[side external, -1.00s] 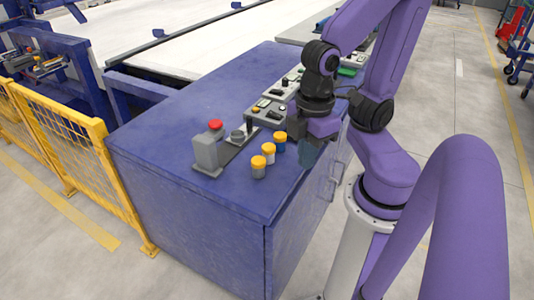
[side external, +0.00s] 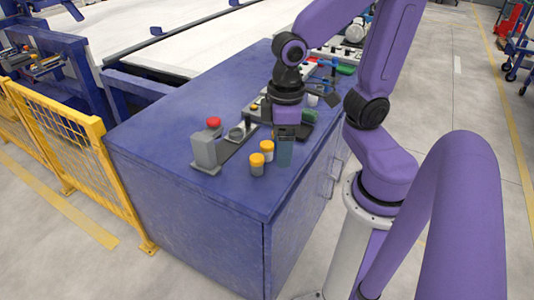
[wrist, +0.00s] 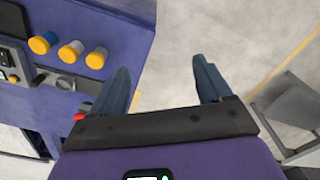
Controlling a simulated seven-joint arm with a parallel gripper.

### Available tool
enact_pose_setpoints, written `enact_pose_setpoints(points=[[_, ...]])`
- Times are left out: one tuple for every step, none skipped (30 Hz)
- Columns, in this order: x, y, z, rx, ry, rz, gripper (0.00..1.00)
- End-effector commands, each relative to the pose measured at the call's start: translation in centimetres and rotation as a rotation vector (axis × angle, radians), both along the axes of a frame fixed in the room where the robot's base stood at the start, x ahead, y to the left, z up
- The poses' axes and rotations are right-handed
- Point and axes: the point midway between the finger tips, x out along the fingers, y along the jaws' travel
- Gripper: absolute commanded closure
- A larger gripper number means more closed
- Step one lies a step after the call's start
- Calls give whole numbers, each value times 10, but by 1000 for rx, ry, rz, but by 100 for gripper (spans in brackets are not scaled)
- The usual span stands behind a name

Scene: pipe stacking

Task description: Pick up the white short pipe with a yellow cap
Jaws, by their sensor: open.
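The white short pipe with a yellow cap (side external: 267,151) stands upright on the blue cabinet top, in the middle of a row of three capped pipes. It also shows in the wrist view (wrist: 72,50). A grey pipe with a yellow cap (side external: 257,166) stands nearer the front edge. A blue pipe with a yellow cap (wrist: 43,42) is at the row's other end; my gripper hides it in the side view. My gripper (side external: 285,162) is open and empty, fingers down, to the right of the row. In the wrist view the fingers (wrist: 160,66) have only floor between them.
A grey fixture with a red button (side external: 207,147) stands left of the pipes on the cabinet (side external: 180,140). More fixtures and a green part (side external: 346,69) are farther back. The cabinet top in front and to the left is clear. A yellow fence (side external: 70,150) stands at the left.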

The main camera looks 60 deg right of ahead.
Motion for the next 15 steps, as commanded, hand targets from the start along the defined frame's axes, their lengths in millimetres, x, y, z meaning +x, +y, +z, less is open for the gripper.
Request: enact_pose_setpoints(points=[[12, -4, -1, -1, 3, -114, 22], [19, -7, -2, -1, 4, -183, 22], [28, -10, -3, -1, 6, -273, 22], [35, -13, -3, 0, 5, -342, 22], [41, -16, -4, 0, 7, -410, 22], [50, -22, -5, -1, 9, -501, 22], [56, -25, -5, -1, 9, -569, 22], [62, -29, -6, -1, 11, -637, 22], [70, -35, -7, -1, 12, -729, 22], [76, -40, -8, -1, 13, -796, 22], [81, -45, -9, 0, 14, -865, 22], [88, -52, -10, 0, 15, -956, 22], [94, -57, -10, 2, 15, -1024, 22], [99, -63, -11, 2, 16, -1093, 22], [105, -70, -13, 1, 18, -1184, 22]])
